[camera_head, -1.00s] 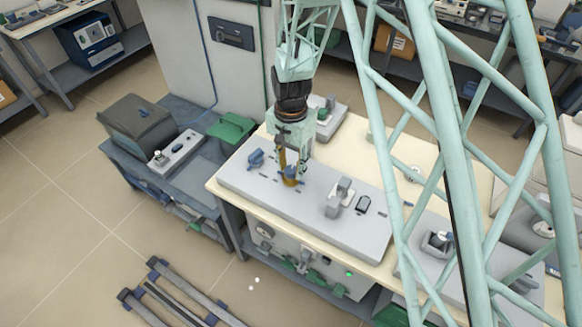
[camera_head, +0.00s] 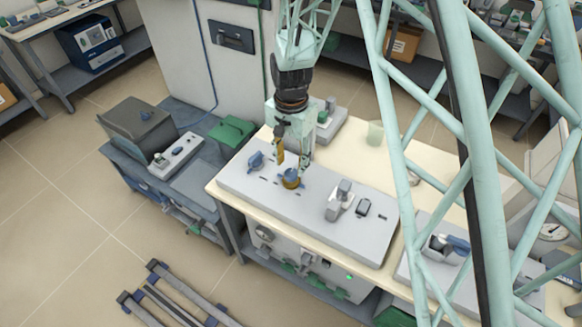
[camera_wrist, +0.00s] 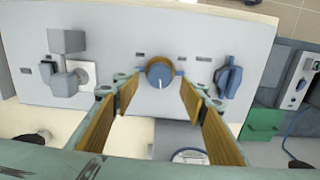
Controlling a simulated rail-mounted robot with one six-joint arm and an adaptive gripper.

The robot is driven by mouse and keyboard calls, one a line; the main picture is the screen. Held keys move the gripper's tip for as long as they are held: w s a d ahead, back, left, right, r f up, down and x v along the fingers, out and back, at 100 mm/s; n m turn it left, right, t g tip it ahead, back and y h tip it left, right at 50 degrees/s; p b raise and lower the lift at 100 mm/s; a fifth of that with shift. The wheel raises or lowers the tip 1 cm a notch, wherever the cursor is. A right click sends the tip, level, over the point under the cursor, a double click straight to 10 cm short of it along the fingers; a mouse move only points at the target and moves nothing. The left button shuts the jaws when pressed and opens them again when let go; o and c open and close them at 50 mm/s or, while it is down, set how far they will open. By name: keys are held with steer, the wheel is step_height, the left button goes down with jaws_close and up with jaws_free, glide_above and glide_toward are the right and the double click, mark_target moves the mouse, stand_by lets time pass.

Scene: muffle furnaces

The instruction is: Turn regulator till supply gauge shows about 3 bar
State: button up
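A blue round knob (camera_head: 291,181) on a brass-coloured collar sits on the grey panel (camera_head: 240,184). In the wrist view the knob (camera_wrist: 160,72) shows a white pointer line facing the bottom of the picture. My gripper (camera_head: 292,161) hangs just above the knob, pointing down. In the wrist view its brown-padded fingers (camera_wrist: 160,97) are spread on either side of the knob, apart from it, with nothing between them.
A blue handle (camera_head: 256,160) stands left of the knob, and a grey block fitting (camera_head: 341,201) stands right of it. A second dial (camera_head: 553,232) shows at the far right, partly behind lattice bars.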

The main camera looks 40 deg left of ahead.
mark_target(291, 172)
step_height(291, 172, up, 8)
stand_by(0.5)
steer(key=shift+r, duration=0.1)
